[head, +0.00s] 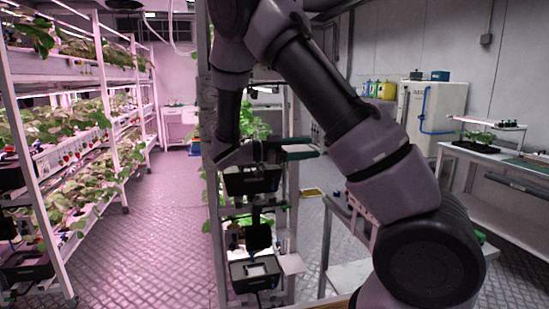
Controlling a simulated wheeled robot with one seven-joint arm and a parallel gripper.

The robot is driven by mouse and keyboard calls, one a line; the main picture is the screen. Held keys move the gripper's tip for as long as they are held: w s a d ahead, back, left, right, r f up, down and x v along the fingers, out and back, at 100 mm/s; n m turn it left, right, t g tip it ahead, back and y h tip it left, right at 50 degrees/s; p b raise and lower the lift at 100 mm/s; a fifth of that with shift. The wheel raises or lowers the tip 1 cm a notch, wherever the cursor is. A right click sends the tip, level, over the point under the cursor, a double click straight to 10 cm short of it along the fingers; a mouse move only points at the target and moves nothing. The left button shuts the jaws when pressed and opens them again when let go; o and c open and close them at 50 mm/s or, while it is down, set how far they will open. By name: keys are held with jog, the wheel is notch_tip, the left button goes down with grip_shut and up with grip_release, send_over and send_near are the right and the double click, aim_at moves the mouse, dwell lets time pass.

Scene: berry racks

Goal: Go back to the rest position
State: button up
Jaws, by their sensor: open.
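My arm rises from the lower right, bends at the top and comes down in front of the middle rack (211,180). My gripper (282,150) is at its lower end, at the height of the rack's upper black box (252,181). The gripper is open, and I see nothing held in it. Its dark fingers blend with the dark parts behind, so I cannot tell whether they touch the rack. My arm hides part of the rack.
Racks of leafy plants with red berries (70,210) line the left. A lower black box (255,272) sits on the middle rack. A white refrigerator (432,112) and a bench (490,165) stand at the right. The metal floor (150,255) is clear between the racks.

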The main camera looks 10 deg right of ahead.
jog(key=s+d+r+n+g+y, duration=0.1)
jog(key=s+d+n+y, duration=0.25)
jog(key=s+y, duration=0.25)
jog(key=s+d+n+g+y, duration=0.2)
jog(key=s+n+y, duration=0.2)
jog(key=s+y, duration=0.15)
jog(key=s+a+r+n+t+y, duration=0.7)
jog(key=r+n+t+y, duration=0.1)
jog(key=r+n+t, duration=0.1)
jog(key=shift+s+a+r+n+t, duration=0.15)
jog(key=shift+s+r+n+t, duration=0.15)
jog(key=shift+r+n, duration=0.55)
jog(key=shift+y, duration=0.25)
